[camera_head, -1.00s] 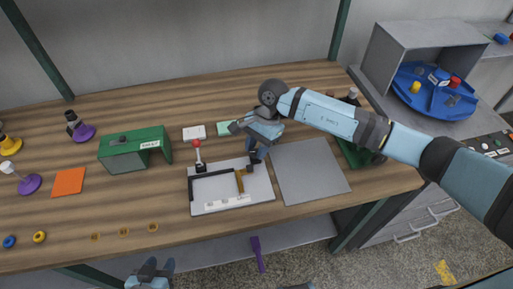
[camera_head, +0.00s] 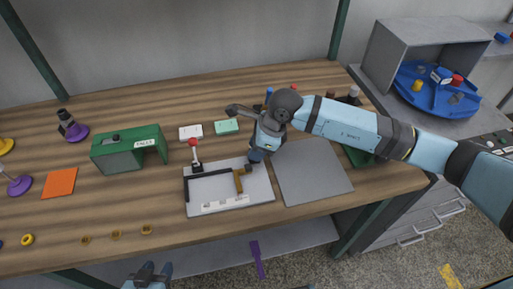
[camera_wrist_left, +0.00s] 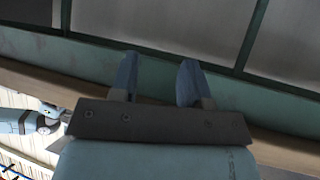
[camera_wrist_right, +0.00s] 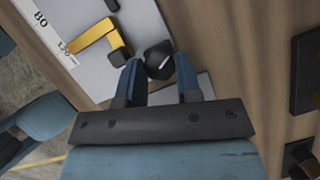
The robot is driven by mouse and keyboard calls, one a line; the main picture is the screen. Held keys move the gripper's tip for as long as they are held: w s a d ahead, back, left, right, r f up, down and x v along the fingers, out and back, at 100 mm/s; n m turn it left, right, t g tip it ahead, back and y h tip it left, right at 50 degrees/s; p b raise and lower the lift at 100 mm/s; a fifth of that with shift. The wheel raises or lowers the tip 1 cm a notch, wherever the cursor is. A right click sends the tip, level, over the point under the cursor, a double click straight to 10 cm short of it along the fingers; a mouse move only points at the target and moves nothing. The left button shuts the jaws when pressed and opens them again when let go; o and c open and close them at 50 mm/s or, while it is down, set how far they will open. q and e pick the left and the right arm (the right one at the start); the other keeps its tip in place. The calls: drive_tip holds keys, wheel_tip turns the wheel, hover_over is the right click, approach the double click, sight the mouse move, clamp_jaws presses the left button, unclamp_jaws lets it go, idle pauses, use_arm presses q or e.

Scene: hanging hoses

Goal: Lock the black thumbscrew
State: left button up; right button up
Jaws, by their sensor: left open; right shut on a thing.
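The black thumbscrew (camera_wrist_right: 158,60) sits between the fingertips of my right gripper (camera_wrist_right: 159,72) in the right wrist view, and the gripper is shut on it. It is beside the black end of the gold slider (camera_wrist_right: 98,38), at the right edge of the pale fixture plate (camera_head: 225,190). In the head view my right gripper (camera_head: 257,156) points down at that edge and largely hides the thumbscrew. My left gripper (camera_head: 148,275) is at the bottom of the head view, in front of the table. In the left wrist view it is open and empty (camera_wrist_left: 158,80).
The plate also carries a black angled bar (camera_head: 210,172), a red-knobbed lever (camera_head: 194,150) and a white scale strip (camera_head: 226,203). A grey sheet (camera_head: 312,175) lies to the right. A green housing (camera_head: 130,150) stands to the left. Small white and green boxes lie behind the plate.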

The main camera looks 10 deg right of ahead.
drive_tip(key=m+t, duration=0.1)
drive_tip(key=m, duration=0.2)
drive_tip(key=shift+s+h+b, duration=0.1)
drive_tip(key=shift+h+b, duration=0.2)
drive_tip(key=shift+b, duration=0.05)
use_arm(q)
drive_tip(key=shift+d+f, duration=0.15)
drive_tip(key=shift+f, duration=0.05)
use_arm(e)
drive_tip(key=shift+a+m+t+h, duration=0.1)
drive_tip(key=shift+m+t+h, duration=0.25)
drive_tip(key=shift+m, duration=0.95)
use_arm(q)
drive_tip(key=shift+f, duration=0.1)
drive_tip(key=shift+f, duration=0.15)
use_arm(e)
drive_tip(key=o, duration=0.9)
use_arm(q)
drive_tip(key=shift+r, duration=0.25)
use_arm(e)
drive_tip(key=shift+s, duration=0.1)
